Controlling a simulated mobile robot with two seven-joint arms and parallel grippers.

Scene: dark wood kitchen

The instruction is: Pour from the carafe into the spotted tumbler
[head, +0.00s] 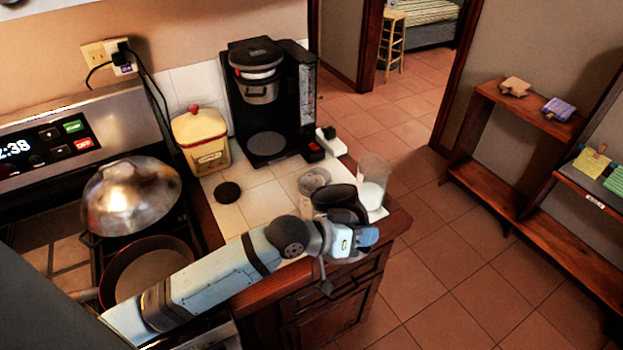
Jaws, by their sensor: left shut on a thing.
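The dark carafe (335,200) is at the counter's right front corner, in my left gripper (356,236). The gripper is shut on it, though the wrist and fingers hide the exact contact. A clear glass with a whitish lower part (373,182) stands just beyond and to the right of the carafe, near the counter edge; it looks like the spotted tumbler, but I cannot make out its spots. The carafe overlaps it in the view, so I cannot tell whether they touch or whether liquid flows. My right gripper is not in view.
A black coffee maker (270,105), a yellow canister (201,142) and a dark disc (228,192) are on the tiled counter. A domed metal lid (132,195) and a pan (150,275) are on the stove. The floor at right is clear.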

